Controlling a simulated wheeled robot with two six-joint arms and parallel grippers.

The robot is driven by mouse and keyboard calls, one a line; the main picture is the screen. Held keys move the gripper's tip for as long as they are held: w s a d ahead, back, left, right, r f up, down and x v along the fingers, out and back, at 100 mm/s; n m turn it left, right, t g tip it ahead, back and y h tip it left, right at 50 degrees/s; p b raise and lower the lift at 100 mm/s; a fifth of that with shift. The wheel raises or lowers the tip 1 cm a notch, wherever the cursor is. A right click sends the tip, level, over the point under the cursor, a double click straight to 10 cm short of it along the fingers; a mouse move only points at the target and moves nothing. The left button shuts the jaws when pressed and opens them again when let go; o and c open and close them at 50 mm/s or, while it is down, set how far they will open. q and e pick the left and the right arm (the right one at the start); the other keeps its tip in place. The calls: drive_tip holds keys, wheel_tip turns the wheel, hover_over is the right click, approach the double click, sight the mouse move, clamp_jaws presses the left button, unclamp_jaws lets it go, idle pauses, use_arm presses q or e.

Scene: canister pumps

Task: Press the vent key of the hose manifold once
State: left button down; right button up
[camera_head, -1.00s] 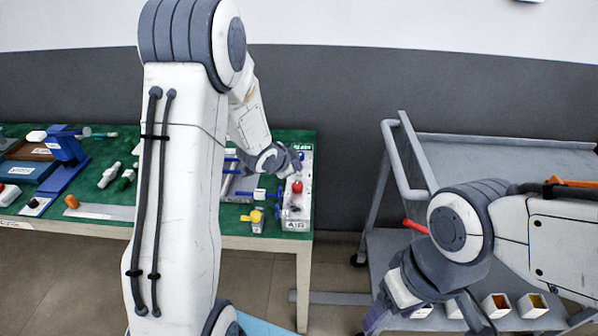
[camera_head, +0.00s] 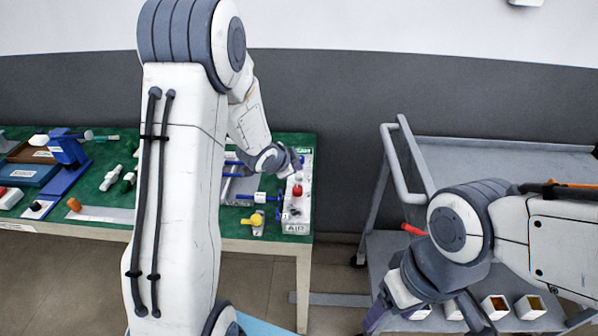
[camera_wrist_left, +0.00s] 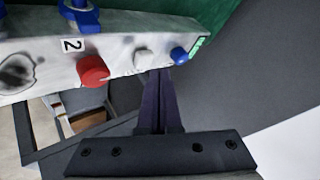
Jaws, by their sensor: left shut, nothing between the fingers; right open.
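The hose manifold (camera_head: 297,212) is a pale block at the right end of the green bench top, with an AIR label on its front end. In the left wrist view its face (camera_wrist_left: 115,52) carries a red knob (camera_wrist_left: 92,71), a white key (camera_wrist_left: 143,60) and a blue key (camera_wrist_left: 179,55). I cannot read which one is the vent key. My left gripper (camera_head: 298,166) is shut and empty over the manifold's far part. In the wrist view its fingertips (camera_wrist_left: 160,73) are close to the white key; contact is unclear. My right gripper (camera_head: 422,318) is open and empty over the cart.
Blue-handled fittings (camera_head: 262,197) and a yellow valve (camera_head: 254,219) lie just left of the manifold. A grey cart (camera_head: 490,165) stands to the right, with small open boxes (camera_head: 495,306) on its lower shelf. A gap of floor separates bench and cart.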

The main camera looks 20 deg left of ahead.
sight(296, 177)
use_arm(q)
drive_tip(key=shift+r, duration=0.1)
wheel_tip(296, 177, up, 5)
drive_tip(key=p, duration=0.4)
drive_tip(key=shift+p, duration=0.35)
idle(0.6)
drive_tip(key=s+d+r+n+g, duration=0.2)
drive_tip(key=s+d+r+g, duration=0.3)
drive_tip(key=s+d, duration=0.9)
drive_tip(key=s+d+r+g, duration=0.1)
drive_tip(key=s+d+g, duration=0.1)
drive_tip(key=s, duration=0.8)
drive_tip(key=s+d+r+n+g, duration=0.1)
drive_tip(key=s+d+r+g, duration=0.1)
drive_tip(key=s, duration=0.9)
drive_tip(key=shift+s+d+r, duration=0.15)
drive_tip(key=shift+s+d, duration=0.05)
